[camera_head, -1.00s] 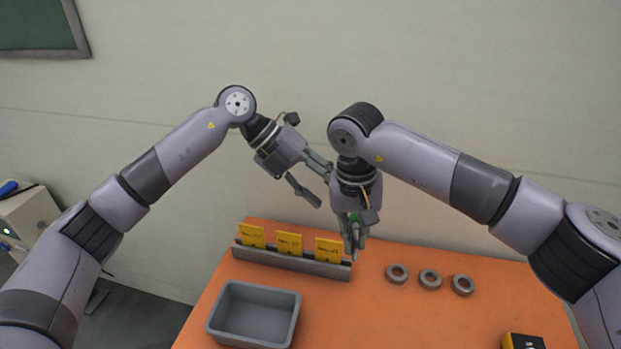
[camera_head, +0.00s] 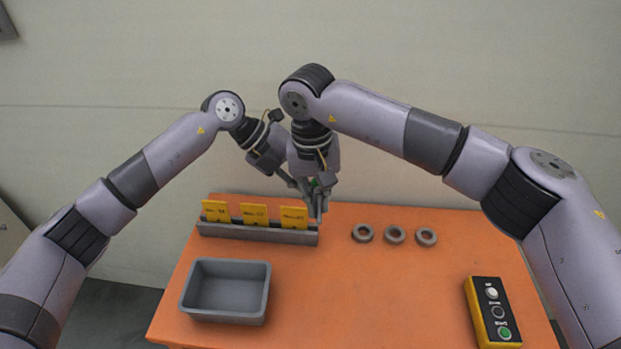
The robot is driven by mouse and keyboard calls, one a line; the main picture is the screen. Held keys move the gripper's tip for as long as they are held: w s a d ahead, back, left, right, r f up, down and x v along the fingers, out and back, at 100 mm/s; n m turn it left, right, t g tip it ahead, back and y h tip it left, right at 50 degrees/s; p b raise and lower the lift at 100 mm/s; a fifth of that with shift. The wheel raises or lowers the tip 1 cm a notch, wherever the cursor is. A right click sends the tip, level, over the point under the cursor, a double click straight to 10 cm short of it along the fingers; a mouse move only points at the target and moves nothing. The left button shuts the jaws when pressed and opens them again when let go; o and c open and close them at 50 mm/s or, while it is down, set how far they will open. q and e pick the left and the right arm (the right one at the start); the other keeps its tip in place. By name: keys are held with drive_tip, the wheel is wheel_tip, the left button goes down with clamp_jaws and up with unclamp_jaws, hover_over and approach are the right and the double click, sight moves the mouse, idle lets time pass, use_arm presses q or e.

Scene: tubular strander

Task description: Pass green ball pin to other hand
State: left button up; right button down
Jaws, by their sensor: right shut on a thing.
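My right gripper (camera_head: 318,204) points down above the back of the orange table, just above the right end of the card rack. It is shut on the green ball pin (camera_head: 315,184), of which only a small green part shows between the fingers. My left gripper (camera_head: 303,187) comes in from the left and its fingers reach close to the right gripper. The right gripper partly hides the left fingers, so I cannot tell whether they are open or touch the pin.
A grey rack (camera_head: 257,234) with three yellow cards stands at the back left of the orange table (camera_head: 370,300). A grey bin (camera_head: 226,318) is in front of it. Three grey rings (camera_head: 395,235) lie right of the rack. A yellow button box (camera_head: 492,312) is at the right.

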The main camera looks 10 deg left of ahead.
use_arm(q)
drive_tip(key=shift+r, duration=0.1)
clamp_jaws()
use_arm(e)
drive_tip(key=c, duration=1.6)
unclamp_jaws()
